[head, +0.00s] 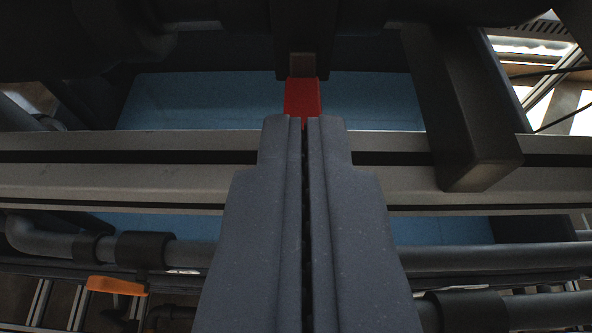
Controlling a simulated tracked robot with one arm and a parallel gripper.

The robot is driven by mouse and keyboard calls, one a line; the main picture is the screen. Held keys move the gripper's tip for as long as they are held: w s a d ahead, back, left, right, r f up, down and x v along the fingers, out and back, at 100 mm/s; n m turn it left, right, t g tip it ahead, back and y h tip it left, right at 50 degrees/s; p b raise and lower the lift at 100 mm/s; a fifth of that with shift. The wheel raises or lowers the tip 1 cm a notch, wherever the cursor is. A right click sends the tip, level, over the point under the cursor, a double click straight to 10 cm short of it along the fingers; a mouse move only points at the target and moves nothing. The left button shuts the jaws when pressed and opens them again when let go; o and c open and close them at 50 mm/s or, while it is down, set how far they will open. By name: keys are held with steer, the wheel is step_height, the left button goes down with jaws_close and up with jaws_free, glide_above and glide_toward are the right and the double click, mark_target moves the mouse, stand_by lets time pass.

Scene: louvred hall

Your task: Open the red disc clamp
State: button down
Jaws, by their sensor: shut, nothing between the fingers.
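A red part (303,97), which looks like the red clamp, shows at the upper middle in the head view. It hangs below a dark block with a small grey-brown piece in it. My gripper (305,122) reaches up from the bottom of the picture with its two grey fingers shut together and nothing between them. The fingertips overlap the lower end of the red part in the picture. I cannot tell whether they touch it. The lower end of the red part is hidden behind the fingertips. No disc shape can be made out.
A grey slotted rail (120,165) runs across behind my fingers. A dark bar (465,120) slants down at the right over the rail. Blue panels (200,100) lie behind. Dark pipes (190,250) cross below, with an orange piece (117,286) at lower left.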

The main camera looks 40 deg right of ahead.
stand_by(0.3)
steer(key=shift+s+a, duration=0.1)
stand_by(0.3)
steer(key=b+v, duration=0.3)
steer(key=v, duration=0.6)
steer(key=shift+a+r, duration=0.25)
steer(key=shift+r, duration=0.05)
